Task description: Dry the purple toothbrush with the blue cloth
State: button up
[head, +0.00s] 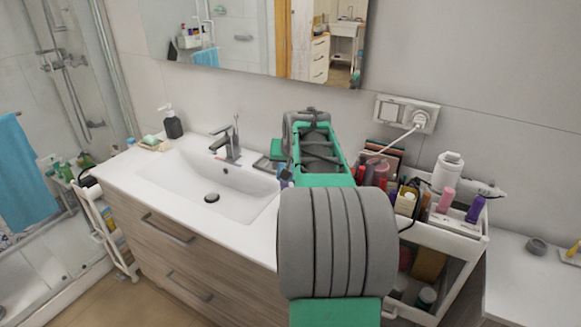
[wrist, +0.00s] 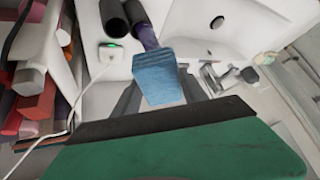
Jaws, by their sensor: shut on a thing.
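My gripper (wrist: 160,88) is shut on a blue cloth (wrist: 158,72), which sits between the fingertips in the wrist view. The rest of the toothbrush is hidden. In the head view my arm covers the gripper, and only a small bluish patch, probably the cloth, shows at its left side.
A white sink (head: 205,180) with a grey faucet (head: 229,150) lies left of my arm. A crowded white cart (head: 462,236) stands at the right. A white device with a green light (wrist: 111,49) and its cable are close by. A soap dispenser (head: 172,124) stands at the counter's back.

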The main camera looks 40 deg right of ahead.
jog(key=shift+w, duration=0.15)
jog(key=shift+s+d+f+b, duration=0.1)
jog(key=shift+s+d+b, duration=0.15)
jog(key=shift+s, duration=0.3)
jog(key=shift+s+d+b, duration=0.1)
jog(key=shift+s+b, duration=0.2)
jog(key=shift+s, duration=0.25)
jog(key=shift+w+a, duration=0.2)
jog(key=shift+w, duration=0.35)
jog(key=shift+w+a, duration=0.2)
jog(key=shift+w, duration=0.35)
jog(key=shift+s+d+b, duration=0.2)
jog(key=shift+s+b, duration=0.05)
jog(key=shift+s, duration=0.3)
jog(key=shift+s+d+b, duration=0.2)
jog(key=shift+s, duration=0.35)
jog(key=shift+w+a, duration=0.2)
jog(key=shift+w, duration=0.35)
jog(key=shift+w+a, duration=0.2)
jog(key=shift+w, duration=0.35)
jog(key=shift+s+d+b, duration=0.2)
jog(key=shift+s, duration=0.35)
jog(key=shift+s+d+b, duration=0.2)
jog(key=shift+s, duration=0.35)
jog(key=shift+r+p, duration=2.4)
jog(key=shift+r, duration=1.2)
